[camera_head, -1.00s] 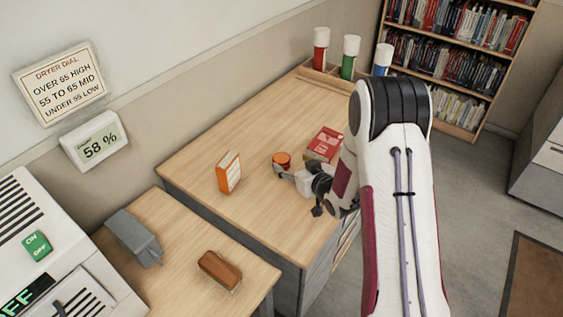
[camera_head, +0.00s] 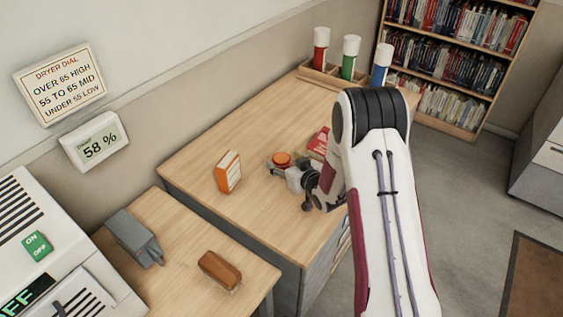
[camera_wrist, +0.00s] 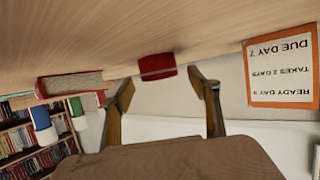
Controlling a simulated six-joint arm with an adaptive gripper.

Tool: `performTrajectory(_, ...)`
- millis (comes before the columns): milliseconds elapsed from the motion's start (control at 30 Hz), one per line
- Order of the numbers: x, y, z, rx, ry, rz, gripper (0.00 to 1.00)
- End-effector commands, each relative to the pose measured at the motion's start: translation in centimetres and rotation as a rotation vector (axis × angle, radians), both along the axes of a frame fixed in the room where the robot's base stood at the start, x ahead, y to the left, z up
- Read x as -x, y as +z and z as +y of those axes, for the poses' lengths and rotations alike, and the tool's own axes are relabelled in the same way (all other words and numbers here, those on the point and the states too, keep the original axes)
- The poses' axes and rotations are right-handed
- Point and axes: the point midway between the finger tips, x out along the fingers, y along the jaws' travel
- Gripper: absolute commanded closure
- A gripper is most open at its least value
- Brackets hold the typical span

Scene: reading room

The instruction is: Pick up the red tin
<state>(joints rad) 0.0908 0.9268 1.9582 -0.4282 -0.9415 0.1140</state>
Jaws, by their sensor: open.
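The red tin (camera_head: 282,158) is a short round tin, orange-red on top, standing on the wooden desk. In the wrist view, which is upside down, the tin (camera_wrist: 157,66) appears just beyond the fingertips and roughly centred between them. My gripper (camera_head: 286,167) is low over the desk at the near side of the tin, its jaws open and empty. In the wrist view the two fingers (camera_wrist: 163,88) are spread wide. Whether either finger touches the tin cannot be told.
A red book (camera_head: 318,141) lies just behind, partly hidden by my arm. An orange card (camera_head: 228,172) stands left of the tin. A rack (camera_head: 318,76) with red, green and blue tubes is at the back. A brown brush-like block (camera_head: 220,269) lies on the nearer table.

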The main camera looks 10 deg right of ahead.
Motion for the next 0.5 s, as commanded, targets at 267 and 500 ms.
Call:
performTrajectory(267, -1.24, -0.53, 0.38, -0.001, 0.000, 0.000, 0.39)
performTrajectory(500, -1.26, -0.53, 0.36, -0.001, 0.000, 0.000, 0.39)
